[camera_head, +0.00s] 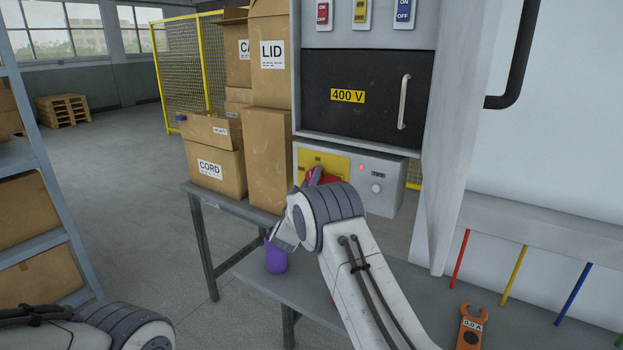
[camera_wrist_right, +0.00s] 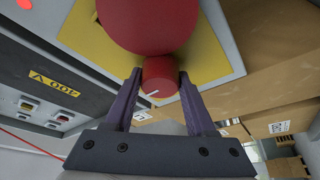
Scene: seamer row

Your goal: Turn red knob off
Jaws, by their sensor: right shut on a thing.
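The red knob (camera_head: 325,178) is on a yellow plate (camera_head: 333,160) on the front of a grey control box, mostly hidden by my right arm in the head view. In the right wrist view the knob (camera_wrist_right: 150,25) is a wide red disc with a smaller red grip carrying a short white line. The two purple fingers of my right gripper (camera_wrist_right: 160,78) lie on both sides of this grip and are shut on it. In the head view one purple finger of my right gripper (camera_head: 314,176) shows at the knob. My left gripper is out of view.
A small red lamp (camera_head: 361,168) glows on the control box (camera_head: 390,170). Cardboard boxes (camera_head: 268,150) stand left of it on the grey table (camera_head: 240,207). A purple cup (camera_head: 276,258) stands near my right wrist. An orange clamp meter (camera_head: 470,328) lies at lower right.

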